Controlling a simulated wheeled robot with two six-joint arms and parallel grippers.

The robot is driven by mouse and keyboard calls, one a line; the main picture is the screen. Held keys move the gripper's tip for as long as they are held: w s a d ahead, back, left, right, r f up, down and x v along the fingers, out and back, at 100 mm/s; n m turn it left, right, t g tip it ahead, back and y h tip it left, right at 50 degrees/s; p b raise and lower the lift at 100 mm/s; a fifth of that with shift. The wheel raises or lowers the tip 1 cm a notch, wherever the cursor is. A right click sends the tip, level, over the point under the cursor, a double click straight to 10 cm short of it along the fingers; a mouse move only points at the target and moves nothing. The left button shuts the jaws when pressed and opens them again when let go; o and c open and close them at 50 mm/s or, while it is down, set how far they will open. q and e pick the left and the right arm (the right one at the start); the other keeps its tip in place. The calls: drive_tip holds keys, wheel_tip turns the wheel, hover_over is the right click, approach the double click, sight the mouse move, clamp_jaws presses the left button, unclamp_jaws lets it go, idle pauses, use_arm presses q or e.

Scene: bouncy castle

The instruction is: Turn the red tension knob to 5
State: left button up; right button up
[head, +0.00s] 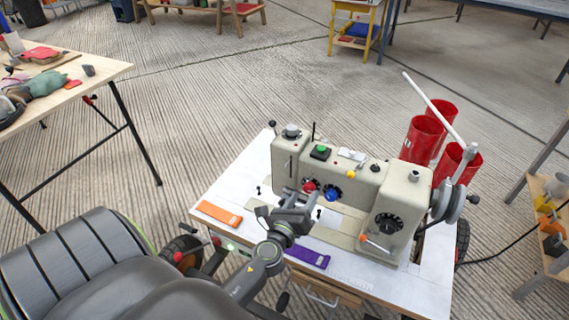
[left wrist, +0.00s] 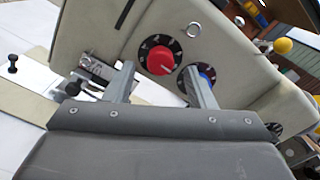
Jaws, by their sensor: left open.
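The red tension knob (head: 309,187) is on the front of a beige sewing machine (head: 345,178). In the left wrist view the red knob (left wrist: 159,61) sits on a black dial with white marks, too small to read surely. A white line on the knob points toward the lower right. My left gripper (head: 297,198) is in front of the knob, open and empty. In the left wrist view its fingers (left wrist: 160,80) stand either side of the knob's lower part; I cannot tell whether they touch it. My right gripper is not in view.
A blue knob (head: 333,193) is just right of the red one, close to one finger. The machine stands on a white table (head: 240,185) with an orange strip (head: 219,212) and a purple strip (head: 307,256). Red thread cones (head: 423,140) are behind right.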

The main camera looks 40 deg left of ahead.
use_arm(q)
drive_tip(key=b+v, duration=0.5)
drive_tip(key=v, duration=1)
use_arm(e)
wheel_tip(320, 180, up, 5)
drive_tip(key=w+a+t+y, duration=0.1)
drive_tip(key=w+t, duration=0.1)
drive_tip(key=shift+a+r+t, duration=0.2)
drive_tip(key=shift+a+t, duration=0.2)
use_arm(q)
drive_tip(key=shift+s+d+r, duration=0.1)
drive_tip(key=shift+s, duration=0.05)
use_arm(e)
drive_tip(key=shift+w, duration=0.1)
